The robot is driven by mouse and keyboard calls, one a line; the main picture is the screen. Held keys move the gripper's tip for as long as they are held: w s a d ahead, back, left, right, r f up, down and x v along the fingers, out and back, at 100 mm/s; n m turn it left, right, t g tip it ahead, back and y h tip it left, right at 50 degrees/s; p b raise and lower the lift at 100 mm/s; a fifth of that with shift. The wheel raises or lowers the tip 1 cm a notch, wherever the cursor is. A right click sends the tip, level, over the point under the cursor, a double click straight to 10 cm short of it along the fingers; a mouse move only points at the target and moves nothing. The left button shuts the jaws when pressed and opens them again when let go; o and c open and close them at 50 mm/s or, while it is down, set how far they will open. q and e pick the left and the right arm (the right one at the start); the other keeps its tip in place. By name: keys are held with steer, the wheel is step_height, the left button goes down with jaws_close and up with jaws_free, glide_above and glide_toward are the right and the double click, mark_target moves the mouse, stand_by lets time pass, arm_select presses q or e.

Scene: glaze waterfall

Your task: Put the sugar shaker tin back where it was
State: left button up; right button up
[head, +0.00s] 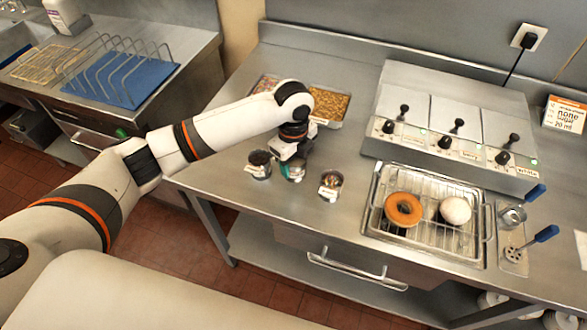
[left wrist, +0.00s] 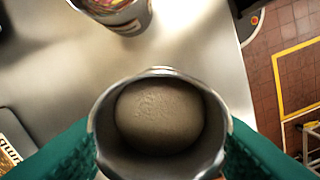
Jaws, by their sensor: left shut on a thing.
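The tin between my left fingers (head: 294,168) is a small metal one, between two other small tins in the head view. I take it for the sugar shaker tin; its label cannot be read. In the left wrist view the tin (left wrist: 160,78) is seen from above, with a thick metal rim and a pale rounded mass inside. The teal fingers of my left gripper (left wrist: 160,150) are shut on its two sides. I cannot tell whether its base touches the counter. My right gripper is not in view.
A tin with dark contents (head: 259,164) stands left of it and a labelled tin (head: 330,187) right. Behind is a tray of sprinkles (head: 330,104). Right are a three-lever dispenser (head: 455,115) and a wire rack (head: 415,235) with two doughnuts. The counter's front edge is close.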

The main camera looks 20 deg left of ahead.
mark_target(293, 172)
arm_select(q)
step_height(293, 172, down, 3)
steer(key=shift+f+p, duration=0.15)
steer(key=shift+p, duration=0.25)
steer(key=shift+f, duration=0.25)
steer(key=shift+f, duration=0.15)
steer(key=o, duration=1.1)
steer(key=shift+c, duration=0.2)
steer(key=shift+r, duration=0.25)
step_height(293, 172, up, 12)
steer(key=b, duration=0.2)
steer(key=shift+f, duration=0.1)
